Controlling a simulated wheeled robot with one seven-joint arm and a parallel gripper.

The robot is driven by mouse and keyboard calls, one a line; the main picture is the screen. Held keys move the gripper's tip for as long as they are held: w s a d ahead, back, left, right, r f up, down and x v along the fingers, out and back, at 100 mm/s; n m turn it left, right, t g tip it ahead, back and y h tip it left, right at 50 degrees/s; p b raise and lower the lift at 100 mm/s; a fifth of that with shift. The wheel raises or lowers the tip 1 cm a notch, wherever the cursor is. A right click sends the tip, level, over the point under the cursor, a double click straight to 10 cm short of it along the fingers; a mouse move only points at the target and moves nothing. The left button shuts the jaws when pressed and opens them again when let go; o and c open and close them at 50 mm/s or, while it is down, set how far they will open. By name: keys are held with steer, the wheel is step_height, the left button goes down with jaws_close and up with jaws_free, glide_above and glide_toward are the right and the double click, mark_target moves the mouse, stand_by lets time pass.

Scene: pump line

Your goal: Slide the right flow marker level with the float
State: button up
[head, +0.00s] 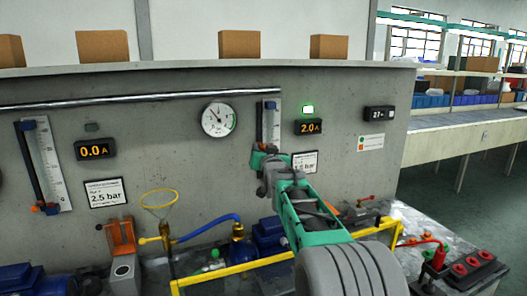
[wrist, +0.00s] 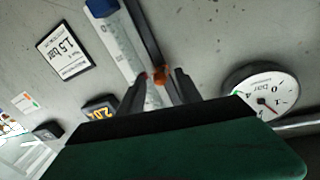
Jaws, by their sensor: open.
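The right flow meter shows in the head view as a pale scale plate (head: 270,118) on the concrete wall, with its lower part hidden by my arm. In the wrist view, turned nearly upside down, its scale (wrist: 126,45) and a dark tube (wrist: 146,35) run between my fingers. A small orange piece (wrist: 159,77) sits on the tube, between the fingertips; I cannot tell whether it is the marker or the float. A blue block (wrist: 101,8) is at the picture's top edge. My gripper (wrist: 162,82) is open around the orange piece, and it also shows in the head view (head: 262,160).
A round gauge (head: 220,119) hangs left of the meter, and a 2.0 A display (head: 309,127) hangs to its right. A label (head: 304,162) is close to my gripper. Below are a yellow rail (head: 235,269), a brass valve with blue hose (head: 241,250), and pumps.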

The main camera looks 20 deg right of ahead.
steer(key=s+a+b, duration=0.1)
steer(key=s, duration=0.6)
steer(key=shift+s+a+b, duration=0.25)
steer(key=shift+s+b, duration=0.1)
